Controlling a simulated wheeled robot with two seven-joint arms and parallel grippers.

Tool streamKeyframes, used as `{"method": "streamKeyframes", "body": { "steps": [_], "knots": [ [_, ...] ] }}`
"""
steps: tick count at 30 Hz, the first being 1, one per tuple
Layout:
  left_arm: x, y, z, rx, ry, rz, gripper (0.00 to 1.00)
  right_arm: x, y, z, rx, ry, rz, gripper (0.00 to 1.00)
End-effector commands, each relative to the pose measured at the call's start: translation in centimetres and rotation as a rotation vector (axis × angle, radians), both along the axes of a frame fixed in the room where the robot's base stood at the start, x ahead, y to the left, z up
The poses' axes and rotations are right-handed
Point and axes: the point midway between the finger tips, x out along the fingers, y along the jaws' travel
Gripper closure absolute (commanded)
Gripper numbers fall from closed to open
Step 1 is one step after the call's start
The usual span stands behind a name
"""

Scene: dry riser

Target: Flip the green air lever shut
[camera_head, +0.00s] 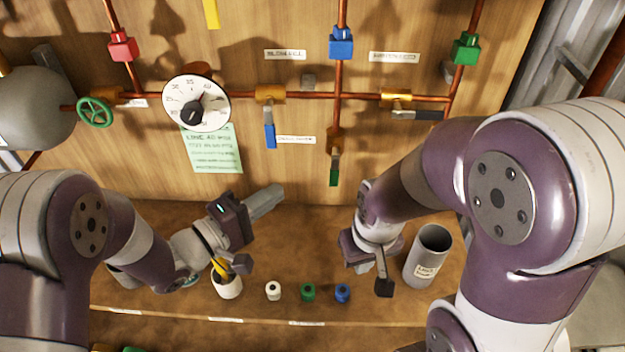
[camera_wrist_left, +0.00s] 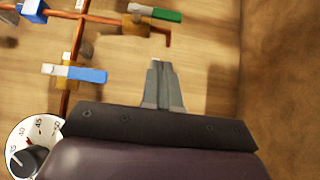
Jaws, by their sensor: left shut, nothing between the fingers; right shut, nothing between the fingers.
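The green lever (camera_head: 334,173) hangs straight down from a brass valve (camera_head: 335,139) on the short lower pipe in the middle of the board. In the left wrist view the green lever (camera_wrist_left: 160,13) lies at the top, beside and roughly parallel to the short copper outlet. My left gripper (camera_head: 278,191) is shut and empty, below and left of the lever and apart from it. My right gripper (camera_head: 383,287) is shut and empty, low over the bench.
A blue lever (camera_head: 270,134) hangs left of the green one. A white gauge (camera_head: 196,103) is at left. A grey cylinder (camera_head: 428,255), a white cup (camera_head: 229,286) and several small spools (camera_head: 308,291) stand on the bench.

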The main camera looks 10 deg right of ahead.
Motion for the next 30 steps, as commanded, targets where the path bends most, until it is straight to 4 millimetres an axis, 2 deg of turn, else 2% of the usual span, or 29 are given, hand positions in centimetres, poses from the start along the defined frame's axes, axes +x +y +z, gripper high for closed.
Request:
{"method": "streamKeyframes", "body": {
  "steps": [7,13,18,30],
  "knots": [
    [2.5,-4.7,0.1,0.0,-0.001,-0.003,1.0,0.0,0.0,0.6,0.0,0.0,0.0,1.0],
    [1.7,-7.5,0.1,0.0,0.0,-0.002,1.0,0.0,0.0,1.2,0.0,0.0,0.0,1.0],
    [1.4,-8.3,0.0,0.0,-0.001,0.0,1.0,0.0,0.0,1.2,0.0,0.0,0.0,1.0],
    [1.4,-8.4,-0.1,-0.004,0.001,0.001,1.0,0.0,0.0,1.1,0.0,0.0,0.0,1.0]
  ]
}}
